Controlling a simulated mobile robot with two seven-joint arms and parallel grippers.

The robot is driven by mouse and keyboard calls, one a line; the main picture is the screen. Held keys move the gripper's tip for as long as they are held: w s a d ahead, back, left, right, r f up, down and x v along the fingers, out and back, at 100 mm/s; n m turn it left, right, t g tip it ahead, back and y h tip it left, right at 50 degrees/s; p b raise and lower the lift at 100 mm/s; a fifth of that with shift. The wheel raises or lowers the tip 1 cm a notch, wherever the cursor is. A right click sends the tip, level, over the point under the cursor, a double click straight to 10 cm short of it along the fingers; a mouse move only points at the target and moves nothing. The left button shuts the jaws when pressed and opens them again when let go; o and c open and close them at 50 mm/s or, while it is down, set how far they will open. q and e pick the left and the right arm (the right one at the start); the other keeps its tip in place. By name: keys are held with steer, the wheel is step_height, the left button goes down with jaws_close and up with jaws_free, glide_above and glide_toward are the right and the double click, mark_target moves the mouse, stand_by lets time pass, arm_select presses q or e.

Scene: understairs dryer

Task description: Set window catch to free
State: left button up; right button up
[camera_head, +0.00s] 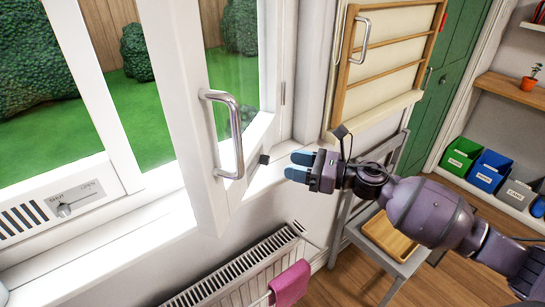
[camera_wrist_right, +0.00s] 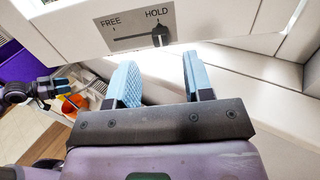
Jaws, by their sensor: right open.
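The window catch is a slider on a grey plate (camera_wrist_right: 136,28) marked FREE on the left and HOLD on the right in the right wrist view. Its small knob (camera_wrist_right: 157,38) stands at the HOLD end of the slot. In the head view a small dark part (camera_head: 264,159) shows at the window frame beside the handle. My right gripper (camera_head: 298,166) is open and empty just right of that part. In the wrist view its blue fingers (camera_wrist_right: 160,72) are spread below the plate, apart from the knob. What looks like my left gripper (camera_wrist_right: 58,85) shows small at the left.
A metal handle (camera_head: 236,135) stands out from the window sash. A vent panel with a slider (camera_head: 66,209) is at the left. A radiator (camera_head: 232,275) with a pink cloth (camera_head: 290,284) is below. A chair (camera_head: 395,265) with a wooden tray stands behind my right arm.

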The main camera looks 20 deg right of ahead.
mark_target(269, 159)
steer(key=shift+p+x, duration=0.55)
steer(key=shift+x, duration=2.4)
jaws_close()
